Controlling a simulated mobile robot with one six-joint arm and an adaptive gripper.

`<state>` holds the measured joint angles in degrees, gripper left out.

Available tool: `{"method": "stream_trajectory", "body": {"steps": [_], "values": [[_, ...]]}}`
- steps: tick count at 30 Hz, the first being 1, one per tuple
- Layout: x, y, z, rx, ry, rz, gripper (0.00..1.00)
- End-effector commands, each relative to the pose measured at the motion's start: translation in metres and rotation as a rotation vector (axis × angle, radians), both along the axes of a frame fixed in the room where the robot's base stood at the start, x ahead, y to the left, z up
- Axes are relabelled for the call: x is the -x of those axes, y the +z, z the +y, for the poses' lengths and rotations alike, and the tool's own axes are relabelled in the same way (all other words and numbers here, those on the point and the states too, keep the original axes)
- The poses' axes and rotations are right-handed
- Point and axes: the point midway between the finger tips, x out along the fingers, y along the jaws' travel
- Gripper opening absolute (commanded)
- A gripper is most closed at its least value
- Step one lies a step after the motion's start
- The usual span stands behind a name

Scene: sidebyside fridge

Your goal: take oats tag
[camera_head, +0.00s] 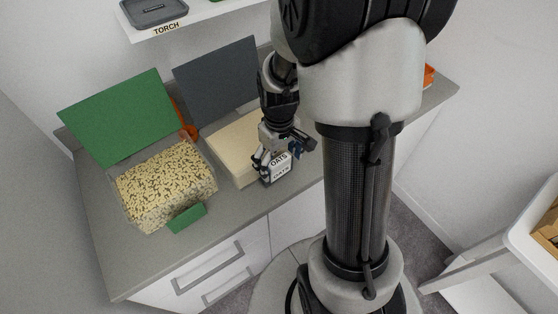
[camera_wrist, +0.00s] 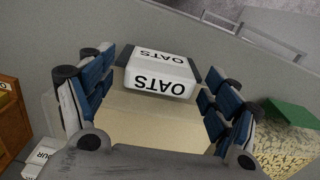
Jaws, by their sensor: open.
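The oats tag (camera_head: 279,170) is a white block with OATS in black on two faces. It sits at the front of the bin of pale contents (camera_head: 233,146), whose dark grey lid (camera_head: 217,82) stands open. In the wrist view the tag (camera_wrist: 158,76) lies between and beyond the blue-padded fingers, with dark pieces at both its ends. My gripper (camera_head: 273,156) is open above the tag and partly covers it in the head view. I cannot tell whether a finger touches it.
A bin of flakes (camera_head: 165,185) with an open green lid (camera_head: 122,117) and a blank green plate (camera_head: 187,218) stands to the left. A shelf with a TORCH label (camera_head: 166,28) is above. The counter (camera_head: 108,255) is clear at front left.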

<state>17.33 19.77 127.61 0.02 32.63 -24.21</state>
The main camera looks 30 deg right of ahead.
Motion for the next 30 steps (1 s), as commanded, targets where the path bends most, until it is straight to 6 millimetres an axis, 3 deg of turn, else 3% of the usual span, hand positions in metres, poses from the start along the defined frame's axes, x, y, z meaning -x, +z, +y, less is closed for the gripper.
{"method": "stream_trajectory", "body": {"steps": [8, 28, 29, 30], "values": [[-0.0001, -0.0004, 0.0000, 0.000, 0.000, 0.000, 0.80], [-0.0001, -0.0002, 0.0000, 0.000, 0.000, 0.000, 0.36], [-0.0001, -0.0002, 0.0000, 0.000, 0.000, 0.000, 0.57], [-0.0001, -0.0002, 0.0000, 0.000, 0.000, 0.000, 0.54]]}}
